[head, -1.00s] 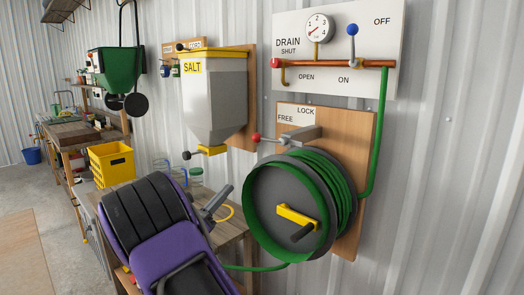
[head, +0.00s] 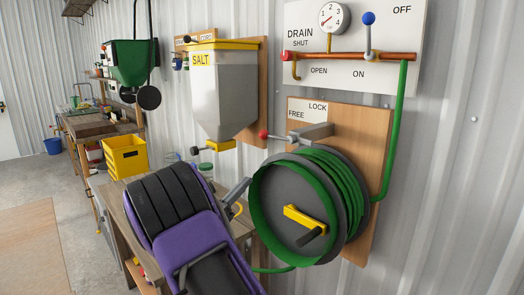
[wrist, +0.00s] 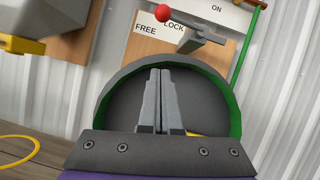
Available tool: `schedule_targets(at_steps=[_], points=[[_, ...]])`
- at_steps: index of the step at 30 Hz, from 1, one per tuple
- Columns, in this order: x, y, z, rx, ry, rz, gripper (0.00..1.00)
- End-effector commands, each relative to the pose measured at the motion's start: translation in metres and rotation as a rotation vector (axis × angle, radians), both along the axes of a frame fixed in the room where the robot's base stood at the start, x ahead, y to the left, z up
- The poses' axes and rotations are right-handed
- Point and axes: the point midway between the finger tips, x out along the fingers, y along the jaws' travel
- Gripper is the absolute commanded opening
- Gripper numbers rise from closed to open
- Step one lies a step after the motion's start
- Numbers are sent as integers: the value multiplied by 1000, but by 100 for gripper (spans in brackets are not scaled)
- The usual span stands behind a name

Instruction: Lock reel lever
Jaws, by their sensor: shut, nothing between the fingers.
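The reel lever has a red ball knob (head: 264,134) on a thin rod, coming out of a grey bracket (head: 305,136) on a wooden board. The knob lies to the left, beside the word FREE on the FREE/LOCK label (head: 307,110). The green hose reel (head: 310,207) with a yellow crank (head: 304,219) is below it. In the wrist view the red knob (wrist: 163,13) is above my fingers. My gripper (wrist: 160,72) is shut and empty, in front of the reel's face, below the lever. In the head view the gripper (head: 244,187) is left of the reel.
A salt hopper (head: 223,92) with a yellow outlet hangs to the left of the lever. The drain panel (head: 352,75) with pipe and levers is above. A wooden bench (head: 125,210) and yellow crate (head: 127,156) stand to the left.

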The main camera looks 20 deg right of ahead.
Motion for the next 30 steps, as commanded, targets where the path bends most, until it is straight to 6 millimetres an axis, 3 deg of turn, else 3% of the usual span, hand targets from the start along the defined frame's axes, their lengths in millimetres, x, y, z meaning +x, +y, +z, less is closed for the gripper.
schedule_targets(at_steps=[8, 21, 30], points=[[5, -10, 5, 0, -1, 0, 0], [41, -82, 42, 0, -3, -3, 0], [46, -72, 77, 1, -2, 0, 0]])
